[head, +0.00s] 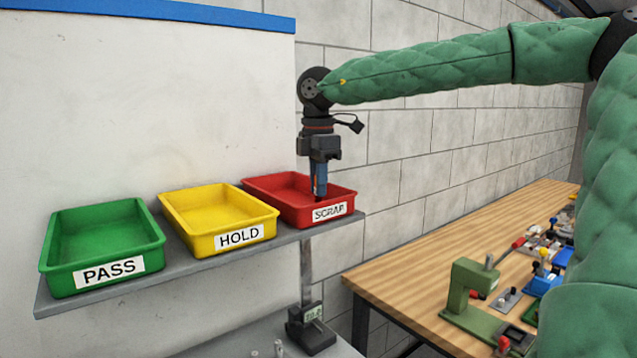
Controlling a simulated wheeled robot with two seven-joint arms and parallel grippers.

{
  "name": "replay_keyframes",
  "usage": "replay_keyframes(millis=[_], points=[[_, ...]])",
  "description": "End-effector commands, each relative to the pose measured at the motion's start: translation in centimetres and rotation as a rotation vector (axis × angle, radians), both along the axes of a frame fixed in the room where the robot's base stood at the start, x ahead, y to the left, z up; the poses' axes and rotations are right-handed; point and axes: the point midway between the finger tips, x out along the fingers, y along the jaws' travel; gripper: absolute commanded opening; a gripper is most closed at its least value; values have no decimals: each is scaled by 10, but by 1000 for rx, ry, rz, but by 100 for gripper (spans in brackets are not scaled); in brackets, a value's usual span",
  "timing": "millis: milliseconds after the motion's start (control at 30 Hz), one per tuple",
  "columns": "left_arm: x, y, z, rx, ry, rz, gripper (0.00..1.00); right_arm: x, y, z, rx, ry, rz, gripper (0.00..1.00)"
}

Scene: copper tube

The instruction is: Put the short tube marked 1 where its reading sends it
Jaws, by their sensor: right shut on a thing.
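My right gripper (319,188) points down over the red SCRAP tray (272,184), with its fingertips at the tray's right front part, behind the label. It is shut on a small piece, taken as the short tube; the fingers and the tray's front wall hide it, and no mark shows. The yellow HOLD tray (218,207) and the green PASS tray (95,233) stand to the left and look empty. My left gripper is not in view.
The trays stand on a grey shelf (190,275) against a pale board. A wooden bench (400,275) on the right holds a green tool (470,295) and several small parts. My right arm spans the upper right.

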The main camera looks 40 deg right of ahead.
Motion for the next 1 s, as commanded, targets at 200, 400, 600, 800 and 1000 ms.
replay_keyframes(millis=[200, 400, 600, 800, 1000], points=[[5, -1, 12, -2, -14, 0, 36, 0, 0, 0, 0, 0, 0, 27], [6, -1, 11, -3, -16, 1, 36, 0, 0, 0, 0, 0, 0, 35], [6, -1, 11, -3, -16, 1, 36, 0, 0, 1, 0, 0, 0, 35], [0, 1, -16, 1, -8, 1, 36, 0, 0, 24, -2, -2, -2, 35], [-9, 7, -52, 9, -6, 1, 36, 0, 0, 62, -2, -2, -2, 35]])
